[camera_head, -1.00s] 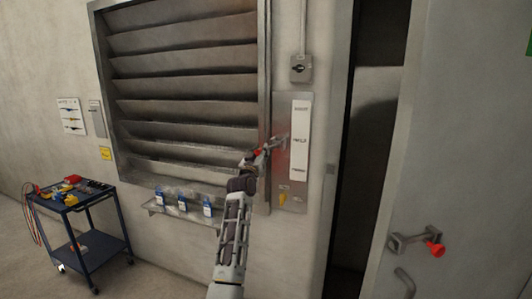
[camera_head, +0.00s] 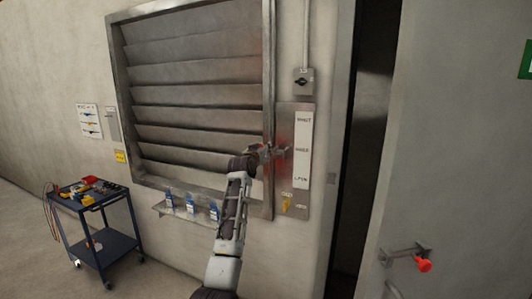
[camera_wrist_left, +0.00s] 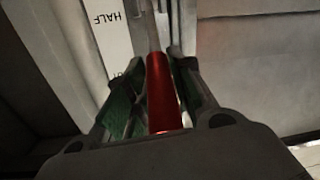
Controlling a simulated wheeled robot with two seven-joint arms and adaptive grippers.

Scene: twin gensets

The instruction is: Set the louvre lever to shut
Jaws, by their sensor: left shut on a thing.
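The louvre lever has a red round grip (camera_wrist_left: 163,95) on a grey rod, seen close in the left wrist view. My left gripper (camera_head: 267,152) is shut around this grip, with its green-lined fingers on either side. In the head view the lever is largely hidden by the gripper. It stands at the metal lever plate (camera_head: 286,178), level with about the middle word of the white label strip (camera_head: 302,165). The strip reads SHUT at the top, HALF in the middle and OPEN at the bottom. The louvre (camera_head: 190,85) is left of the plate, its slats tilted. My right gripper is out of view.
A small switch box (camera_head: 303,82) is above the plate. A yellow tag or knob (camera_head: 287,203) is low on the plate. A shelf (camera_head: 170,210) with blue-labelled bottles is below the louvre. A blue cart (camera_head: 110,240) stands left. A door with a red-ended handle (camera_head: 423,264) is right.

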